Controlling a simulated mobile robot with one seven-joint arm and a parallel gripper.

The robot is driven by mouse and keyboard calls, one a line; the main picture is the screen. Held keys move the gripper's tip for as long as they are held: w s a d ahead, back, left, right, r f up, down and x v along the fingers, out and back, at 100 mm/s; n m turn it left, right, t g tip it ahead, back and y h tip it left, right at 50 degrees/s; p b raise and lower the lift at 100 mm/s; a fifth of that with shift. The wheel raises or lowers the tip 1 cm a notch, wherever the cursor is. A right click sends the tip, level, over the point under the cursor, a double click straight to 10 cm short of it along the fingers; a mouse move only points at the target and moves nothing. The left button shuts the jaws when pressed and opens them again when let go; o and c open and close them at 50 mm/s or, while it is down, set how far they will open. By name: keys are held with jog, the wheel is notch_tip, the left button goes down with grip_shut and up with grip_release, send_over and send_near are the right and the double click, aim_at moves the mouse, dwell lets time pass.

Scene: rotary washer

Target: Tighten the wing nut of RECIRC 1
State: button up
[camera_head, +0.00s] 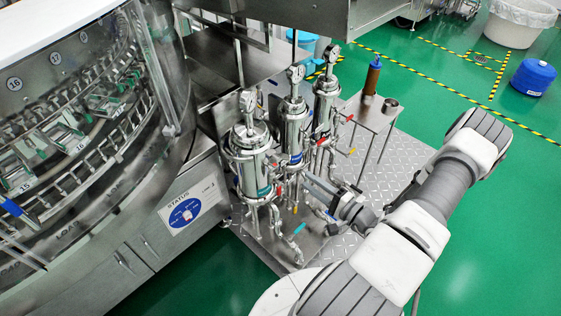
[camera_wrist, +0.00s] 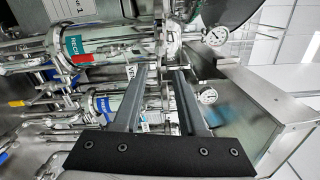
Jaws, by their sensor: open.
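Three upright steel filter housings stand in a row beside the washer in the head view: a near one (camera_head: 250,160) with a teal label, a middle one (camera_head: 292,130) with a blue label, and a far one (camera_head: 325,105).
Pressure gauges top the housings, one showing in the wrist view (camera_wrist: 216,36). Pipes and coloured valve handles crowd their lower parts. A small steel side table (camera_head: 368,112) holds a brown bottle (camera_head: 372,76) and a cup. The washer (camera_head: 90,150) stands left; green floor is open right.

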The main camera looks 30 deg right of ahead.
aim_at(281, 160)
jog(key=b+x, duration=0.1)
jog(key=x, duration=1.1)
jog(key=shift+w+a, duration=0.1)
jog(key=shift+w, duration=0.15)
grip_shut()
